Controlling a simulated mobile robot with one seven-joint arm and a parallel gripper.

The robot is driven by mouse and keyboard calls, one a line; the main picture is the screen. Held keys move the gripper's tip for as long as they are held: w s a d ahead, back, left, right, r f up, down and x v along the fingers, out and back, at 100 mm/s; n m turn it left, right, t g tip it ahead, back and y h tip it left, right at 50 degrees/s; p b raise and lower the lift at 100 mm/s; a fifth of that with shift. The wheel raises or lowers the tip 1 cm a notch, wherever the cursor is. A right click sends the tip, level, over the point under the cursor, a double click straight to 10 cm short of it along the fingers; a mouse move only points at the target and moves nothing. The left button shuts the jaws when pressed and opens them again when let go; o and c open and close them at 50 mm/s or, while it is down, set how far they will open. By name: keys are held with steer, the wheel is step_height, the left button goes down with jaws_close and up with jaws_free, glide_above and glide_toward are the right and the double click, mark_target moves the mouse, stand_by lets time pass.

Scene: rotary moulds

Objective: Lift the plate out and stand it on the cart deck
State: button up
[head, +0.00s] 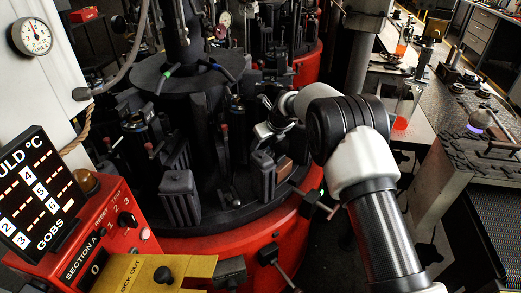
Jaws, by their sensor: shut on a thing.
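The cart deck (447,160) is a dark, patterned top at the right, well apart from my gripper.
Upright mould blocks (179,197) and a central column (180,45) crowd the machine. A red control box (105,225) and yellow lock-out panel (160,272) stand at front left. Glassware and tools occupy the bench (395,75) at the right.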

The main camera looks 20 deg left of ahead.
mark_target(262, 146)
steer(key=shift+w+r, duration=0.1)
steer(key=shift+r, duration=0.15)
step_height(262, 146, up, 18)
steer(key=p, duration=0.1)
steer(key=shift+f, duration=0.1)
stand_by(0.4)
